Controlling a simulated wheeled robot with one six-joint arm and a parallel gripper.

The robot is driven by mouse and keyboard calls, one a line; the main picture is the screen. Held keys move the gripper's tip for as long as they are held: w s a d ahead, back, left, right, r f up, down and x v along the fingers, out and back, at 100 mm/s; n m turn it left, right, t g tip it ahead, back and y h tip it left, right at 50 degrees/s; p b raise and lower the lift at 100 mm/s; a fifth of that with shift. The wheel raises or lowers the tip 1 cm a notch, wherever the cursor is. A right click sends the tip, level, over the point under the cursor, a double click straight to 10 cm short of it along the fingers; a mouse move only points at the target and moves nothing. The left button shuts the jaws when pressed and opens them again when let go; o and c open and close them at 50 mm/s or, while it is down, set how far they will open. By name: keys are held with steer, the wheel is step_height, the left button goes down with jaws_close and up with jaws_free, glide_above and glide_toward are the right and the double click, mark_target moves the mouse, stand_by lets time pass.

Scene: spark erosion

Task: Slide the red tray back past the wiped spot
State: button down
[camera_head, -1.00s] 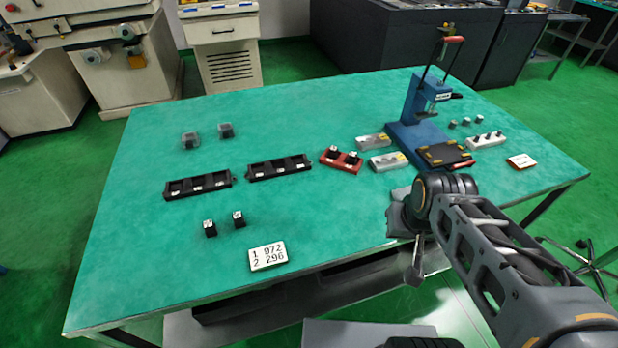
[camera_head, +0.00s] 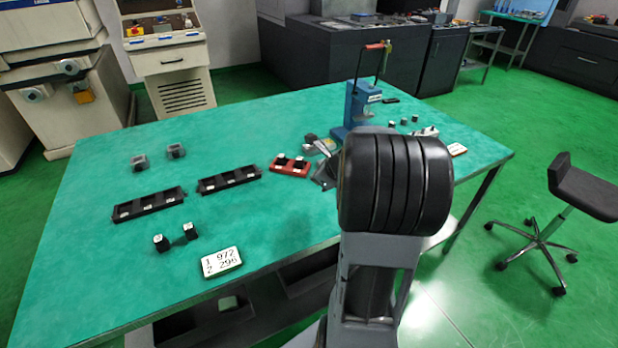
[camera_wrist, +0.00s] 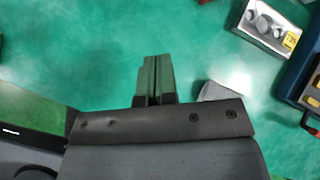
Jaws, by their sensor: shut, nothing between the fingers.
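The red tray (camera_head: 287,173) lies on the green table (camera_head: 90,255), right of two black trays, with two black blocks in it. My gripper (camera_wrist: 155,78) is shut and empty over bare green tabletop in the wrist view. The red tray is outside the wrist view. In the head view my arm's large black joint covers part of the table's right side, so the gripper is mostly hidden there. I cannot make out a distinct wiped spot.
Two black trays (camera_head: 150,209) (camera_head: 230,185) and two loose black blocks (camera_head: 161,243) lie left of the red tray, with a number card (camera_head: 221,262) in front. A blue press (camera_head: 358,108) stands behind. In the wrist view, a metal block (camera_wrist: 268,25) and a pale piece (camera_wrist: 218,92) lie right of the gripper.

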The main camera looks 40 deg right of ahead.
mark_target(306, 175)
steer(key=d+f+m, duration=0.1)
steer(key=d, duration=0.1)
steer(key=d+m, duration=0.1)
steer(key=m, duration=0.1)
steer(key=d+f+m+t+h, duration=0.1)
steer(key=d+m, duration=0.1)
steer(key=shift+w+d+f+b, duration=0.3)
steer(key=shift+d, duration=0.05)
steer(key=b+x, duration=0.1)
steer(key=x, duration=0.8)
steer(key=shift+b, duration=0.4)
steer(key=shift+w+r+p, duration=0.25)
steer(key=shift+w+p, duration=0.1)
steer(key=shift+w, duration=0.7)
steer(key=shift+w+a, duration=0.1)
steer(key=shift+w, duration=0.75)
